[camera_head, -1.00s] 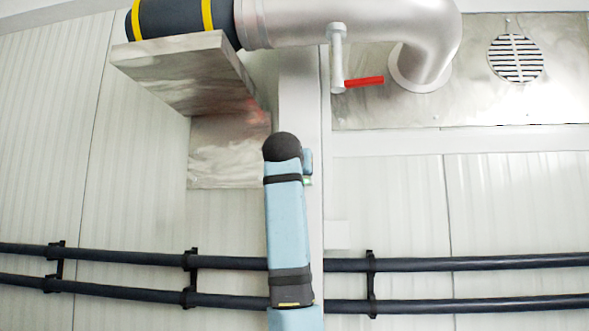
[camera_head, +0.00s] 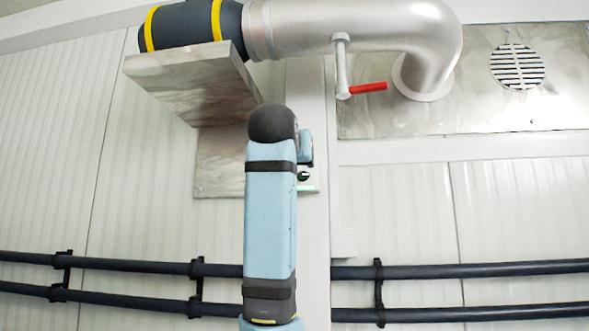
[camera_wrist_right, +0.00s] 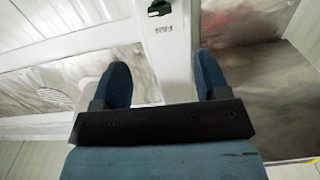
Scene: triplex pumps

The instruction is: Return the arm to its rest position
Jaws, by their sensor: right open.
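My right arm (camera_head: 270,215), light blue with black bands and a black rounded end, rises from the bottom middle of the head view. Its gripper is not clearly visible there, hidden by the arm. In the right wrist view my right gripper (camera_wrist_right: 160,85) is open, its two dark blue fingers apart with nothing between them. Beyond the fingers is a white post carrying a dark switch (camera_wrist_right: 159,8) with a small label. My left gripper is in neither view.
A silver pipe (camera_head: 350,25) with a red-handled valve (camera_head: 368,87) runs across the top. A metal bracket (camera_head: 190,80) supports its dark, yellow-banded section. A round vent (camera_head: 517,66) is at upper right. Two dark horizontal pipes (camera_head: 480,270) run low along the white panelled wall.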

